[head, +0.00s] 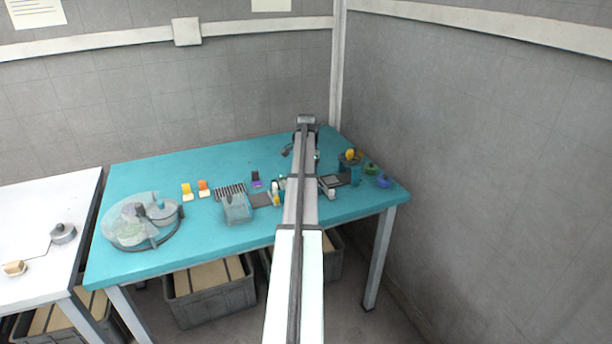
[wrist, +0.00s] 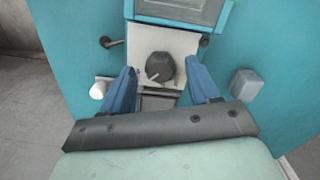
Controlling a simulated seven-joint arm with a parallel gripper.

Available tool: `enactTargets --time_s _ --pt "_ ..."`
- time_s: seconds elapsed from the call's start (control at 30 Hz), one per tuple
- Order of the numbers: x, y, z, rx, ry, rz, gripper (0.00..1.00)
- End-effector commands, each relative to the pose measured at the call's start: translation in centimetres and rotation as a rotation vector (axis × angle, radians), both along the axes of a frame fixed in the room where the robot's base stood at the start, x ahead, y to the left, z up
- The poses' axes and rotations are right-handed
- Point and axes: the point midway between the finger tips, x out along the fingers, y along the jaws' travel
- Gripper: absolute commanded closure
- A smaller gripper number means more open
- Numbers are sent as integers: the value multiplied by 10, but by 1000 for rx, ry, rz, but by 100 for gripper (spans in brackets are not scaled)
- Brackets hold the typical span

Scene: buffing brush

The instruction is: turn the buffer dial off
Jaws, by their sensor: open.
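In the wrist view, the dial (wrist: 160,68) is a dark grey round knob with a light pointer mark toward its lower left. It sits on a pale square plate on the blue-green tabletop. My gripper (wrist: 164,80) is open, with one blue finger on each side of the dial and gaps between them and the knob. I cannot tell its height over the dial. In the head view, my arm runs over the table and hides the dial and most of the gripper.
In the wrist view, a white cylinder (wrist: 98,90) stands left of the fingers and a grey-white block (wrist: 245,84) right. In the head view, a clear round case (head: 130,228) and a wire-topped bin (head: 237,208) stand left of my arm. Coloured knobbed pots (head: 371,169) stand right.

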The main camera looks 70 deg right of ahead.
Motion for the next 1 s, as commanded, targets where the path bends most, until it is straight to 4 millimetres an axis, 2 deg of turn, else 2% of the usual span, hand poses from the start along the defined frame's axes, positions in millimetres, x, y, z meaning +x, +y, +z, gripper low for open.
enactTargets --time_s 0.4,1.0 --pt "0 0 -7 0 0 0 39" --pt "0 0 -6 0 0 0 95"
